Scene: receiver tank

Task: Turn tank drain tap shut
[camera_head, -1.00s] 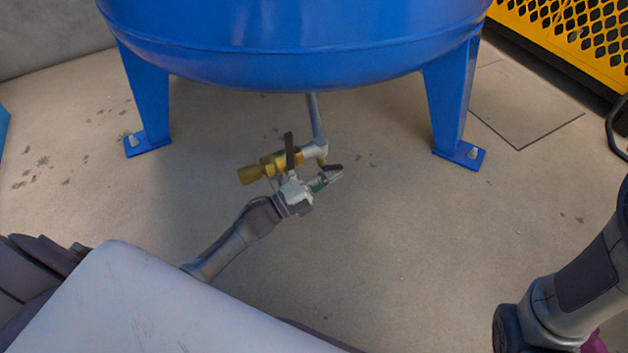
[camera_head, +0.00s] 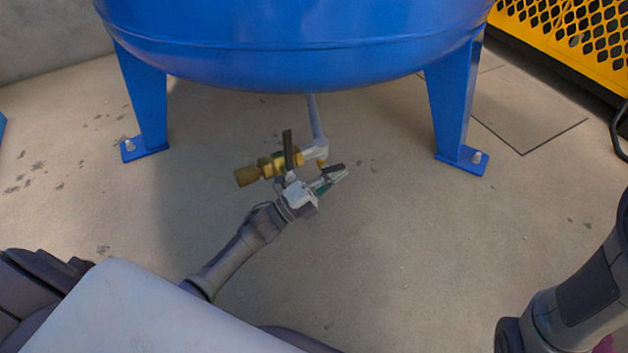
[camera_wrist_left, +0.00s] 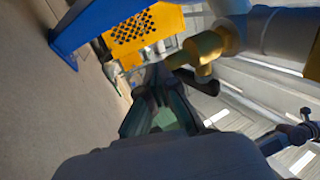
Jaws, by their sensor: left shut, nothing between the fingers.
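The drain tap (camera_head: 262,168) is a brass valve at the end of a grey pipe (camera_head: 316,122) under the blue tank (camera_head: 300,50). Its black lever (camera_head: 288,150) points up in the head view, crosswise to the brass body. My left gripper (camera_head: 338,174) is shut and empty, just below and right of the tap in that view. Whether it touches the tap I cannot tell. In the left wrist view, brass fittings (camera_wrist_left: 205,46) show above and right of the left gripper (camera_wrist_left: 156,88). My right gripper is out of view; part of my right arm shows at lower right.
Blue tank legs (camera_head: 146,95) and (camera_head: 455,100) stand bolted to the floor on both sides of the tap. A yellow perforated guard (camera_head: 570,40) is at upper right. The concrete floor (camera_head: 400,240) between the tap and my right arm is clear.

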